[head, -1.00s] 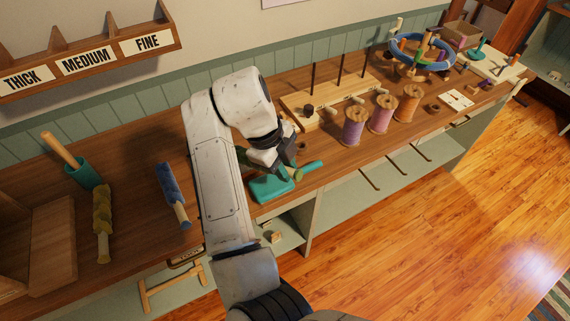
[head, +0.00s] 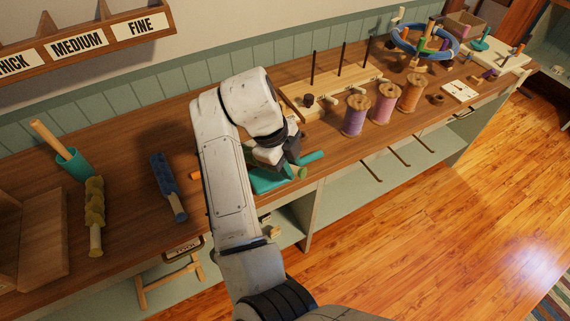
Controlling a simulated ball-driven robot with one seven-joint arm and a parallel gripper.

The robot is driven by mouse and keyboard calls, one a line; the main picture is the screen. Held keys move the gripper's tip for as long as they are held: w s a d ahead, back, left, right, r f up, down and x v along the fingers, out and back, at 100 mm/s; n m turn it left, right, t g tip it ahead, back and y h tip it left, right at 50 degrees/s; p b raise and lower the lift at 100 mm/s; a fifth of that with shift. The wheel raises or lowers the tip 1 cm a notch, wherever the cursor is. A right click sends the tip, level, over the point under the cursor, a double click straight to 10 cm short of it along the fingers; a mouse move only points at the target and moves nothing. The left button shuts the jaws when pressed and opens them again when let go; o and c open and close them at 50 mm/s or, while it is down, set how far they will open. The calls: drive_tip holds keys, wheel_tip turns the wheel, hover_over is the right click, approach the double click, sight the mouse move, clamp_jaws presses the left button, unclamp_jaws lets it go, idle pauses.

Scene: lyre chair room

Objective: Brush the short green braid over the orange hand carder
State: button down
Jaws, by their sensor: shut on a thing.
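My gripper (head: 290,166) is low over the worktop and shut on the short green braid (head: 302,173). Only a green end of the braid shows past the fingers. A teal carder (head: 266,184) lies right under and beside the gripper, its teal handle (head: 311,157) pointing right. I cannot tell whether braid and teal carder touch. An orange piece (head: 195,176), seemingly the orange hand carder's handle, sticks out left of my arm. The rest of that carder is hidden behind my arm.
Purple (head: 355,117), pink (head: 384,104) and orange (head: 411,93) spools stand to the right. Worktop between blue braid and arm is mostly clear.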

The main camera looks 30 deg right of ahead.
drive_tip(key=shift+d+p, duration=0.5)
drive_tip(key=shift+d, duration=2.95)
drive_tip(key=shift+a+b, duration=0.5)
drive_tip(key=shift+a, duration=3.6)
drive_tip(key=shift+r+p, duration=2.6)
drive_tip(key=shift+r, duration=0.4)
